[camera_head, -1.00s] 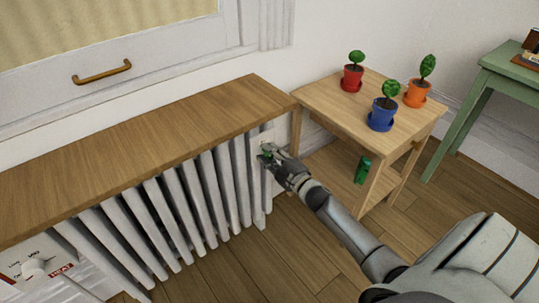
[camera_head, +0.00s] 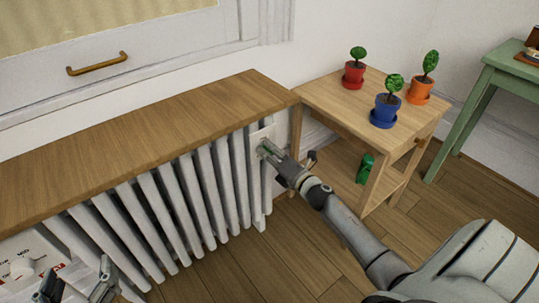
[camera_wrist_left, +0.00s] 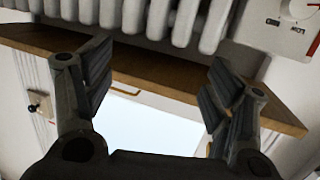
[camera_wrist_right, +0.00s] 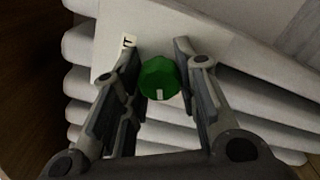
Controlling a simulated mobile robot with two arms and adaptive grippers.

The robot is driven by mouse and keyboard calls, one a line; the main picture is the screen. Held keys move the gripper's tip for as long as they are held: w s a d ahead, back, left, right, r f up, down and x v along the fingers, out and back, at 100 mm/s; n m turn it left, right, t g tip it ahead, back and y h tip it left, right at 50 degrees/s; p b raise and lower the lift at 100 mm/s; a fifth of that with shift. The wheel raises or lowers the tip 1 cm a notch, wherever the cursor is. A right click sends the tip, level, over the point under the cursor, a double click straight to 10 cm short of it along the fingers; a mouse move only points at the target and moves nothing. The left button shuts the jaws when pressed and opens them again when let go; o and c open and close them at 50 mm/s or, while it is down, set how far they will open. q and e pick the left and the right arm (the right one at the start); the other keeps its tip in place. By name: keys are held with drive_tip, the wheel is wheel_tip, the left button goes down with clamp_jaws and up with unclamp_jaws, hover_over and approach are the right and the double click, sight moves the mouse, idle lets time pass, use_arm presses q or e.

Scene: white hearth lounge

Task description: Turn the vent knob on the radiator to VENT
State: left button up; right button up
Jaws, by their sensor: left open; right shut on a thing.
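The green vent knob (camera_wrist_right: 160,77) is on a white plate (camera_wrist_right: 105,62) at the radiator's right end. A white mark shows on the knob, and part of a letter label shows on the plate. In the head view my right gripper (camera_head: 270,153) is at this knob and mostly hides it. In the right wrist view the gripper (camera_wrist_right: 157,82) has a finger on each side of the knob and is shut on it. My left gripper (camera_head: 80,282) is at the bottom left, before the radiator (camera_head: 180,215). It is open and empty in the left wrist view (camera_wrist_left: 158,90).
A wooden shelf (camera_head: 140,140) tops the radiator. A side table (camera_head: 335,100) with red, blue and orange plant pots stands close right of my right gripper. Wooden floor lies in front.

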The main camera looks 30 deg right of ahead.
drive_tip(key=n, duration=0.2)
drive_tip(key=n+b, duration=0.1)
drive_tip(key=shift+f+n, duration=0.2)
drive_tip(key=shift+n, duration=0.2)
drive_tip(key=n+b, duration=0.1)
drive_tip(key=n, duration=0.2)
drive_tip(key=shift+b, duration=0.35)
use_arm(q)
wheel_tip(320, 180, up, 14)
drive_tip(key=s+d+t+h, duration=0.1)
drive_tip(key=s+t+h, duration=0.2)
drive_tip(key=t, duration=0.5)
drive_tip(key=shift+f+t, duration=0.15)
drive_tip(key=shift+t, duration=0.25)
use_arm(e)
drive_tip(key=shift+n, duration=0.5)
use_arm(q)
drive_tip(key=shift+d, duration=0.1)
use_arm(e)
drive_tip(key=o, duration=1)
drive_tip(key=shift+r, duration=0.1)
